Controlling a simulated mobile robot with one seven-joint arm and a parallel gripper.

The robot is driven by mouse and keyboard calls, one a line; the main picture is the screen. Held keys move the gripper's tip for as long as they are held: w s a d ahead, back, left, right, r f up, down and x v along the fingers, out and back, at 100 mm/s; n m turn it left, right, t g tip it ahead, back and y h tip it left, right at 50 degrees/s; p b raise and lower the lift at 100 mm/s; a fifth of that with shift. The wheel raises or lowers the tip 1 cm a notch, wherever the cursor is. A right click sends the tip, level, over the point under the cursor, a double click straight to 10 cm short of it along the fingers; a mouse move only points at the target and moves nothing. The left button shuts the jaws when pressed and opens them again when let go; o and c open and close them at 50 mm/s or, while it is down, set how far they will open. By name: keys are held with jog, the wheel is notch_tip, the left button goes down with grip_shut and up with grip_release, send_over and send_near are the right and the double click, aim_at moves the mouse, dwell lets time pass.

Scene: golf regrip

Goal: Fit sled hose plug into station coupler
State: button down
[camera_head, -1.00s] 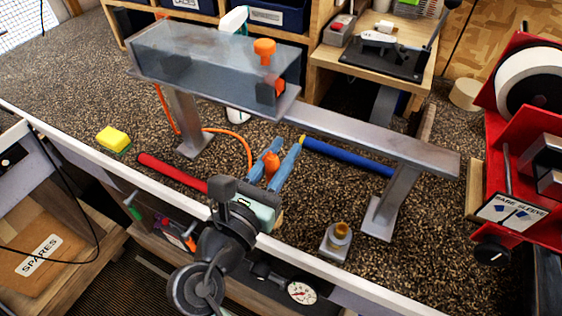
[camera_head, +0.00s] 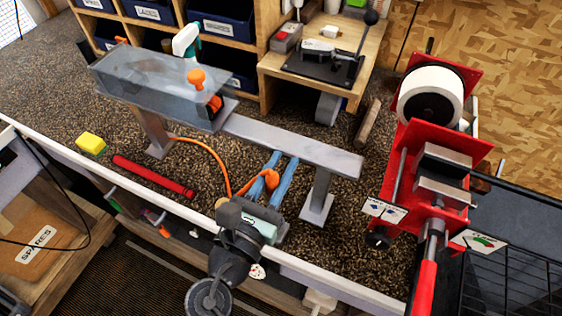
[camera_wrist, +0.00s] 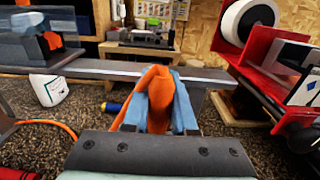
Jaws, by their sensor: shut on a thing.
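My gripper (camera_head: 272,172) has two blue fingers and is shut on an orange piece (camera_head: 259,187), which I take for the hose plug. An orange hose (camera_head: 215,155) runs from it along the bench to the left, towards the grey see-through sled housing (camera_head: 160,85). In the wrist view the orange piece (camera_wrist: 158,98) stands between the fingers (camera_wrist: 157,105), and its tip is not clear. The gripper is in front of the grey rail (camera_head: 290,140), above the bench. I cannot make out the station coupler for sure.
The rail's right leg (camera_head: 319,190) stands just right of my gripper. A red cylinder (camera_head: 152,176) and a yellow sponge (camera_head: 90,142) lie on the bench at left. A red machine (camera_head: 420,165) stands at right. Bare bench lies between leg and machine.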

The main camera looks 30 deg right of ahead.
jog(key=shift+p, duration=0.45)
jog(key=shift+f+b, duration=2.05)
jog(key=shift+f, duration=0.8)
jog(key=shift+p, duration=0.9)
jog(key=shift+f+b, duration=1.05)
jog(key=shift+f, duration=0.65)
jog(key=c, duration=0.6)
grip_release()
jog(key=shift+c, duration=0.2)
jog(key=b+v, duration=0.2)
jog(key=v, duration=1.1)
jog(key=shift+d, duration=0.1)
